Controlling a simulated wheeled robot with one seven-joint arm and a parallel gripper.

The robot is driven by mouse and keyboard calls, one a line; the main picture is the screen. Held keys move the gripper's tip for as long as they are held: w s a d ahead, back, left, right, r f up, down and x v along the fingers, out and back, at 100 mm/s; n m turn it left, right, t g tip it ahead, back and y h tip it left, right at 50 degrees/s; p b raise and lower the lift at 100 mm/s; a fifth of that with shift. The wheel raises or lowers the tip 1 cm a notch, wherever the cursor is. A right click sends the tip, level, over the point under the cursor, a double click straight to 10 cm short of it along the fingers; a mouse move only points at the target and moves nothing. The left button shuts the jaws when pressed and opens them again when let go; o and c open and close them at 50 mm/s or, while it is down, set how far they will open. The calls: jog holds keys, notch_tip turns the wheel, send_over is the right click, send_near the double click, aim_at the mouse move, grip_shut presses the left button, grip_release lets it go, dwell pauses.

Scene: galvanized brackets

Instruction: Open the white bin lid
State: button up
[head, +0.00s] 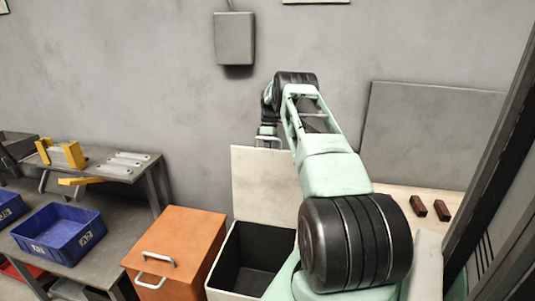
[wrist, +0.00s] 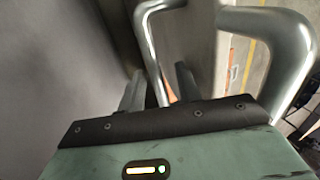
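The white bin (head: 213,279) stands in front of me, with its dark inside showing. Its white lid (head: 258,187) stands upright at the back, its right part hidden by my arm. A grey handle (head: 268,139) shows at the lid's top edge. My gripper (head: 268,131) is at this handle, small and partly hidden in the head view. In the wrist view, a metal handle bar (wrist: 150,45) runs between the two dark fingers of my gripper (wrist: 160,82). The fingers are apart, with a gap visible beside the bar. Contact at the tips is unclear.
A closed orange bin (head: 180,245) with metal handles stands just left of the white bin. A grey workbench (head: 112,220) with a blue crate (head: 58,233) is further left. Two dark red blocks (head: 442,210) lie on a pale surface at right. A second metal bar (wrist: 290,35) is close by.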

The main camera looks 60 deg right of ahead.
notch_tip(320, 180, up, 10)
jog(key=b, duration=0.1)
dwell(0.4)
jog(key=shift+w+r, duration=0.1)
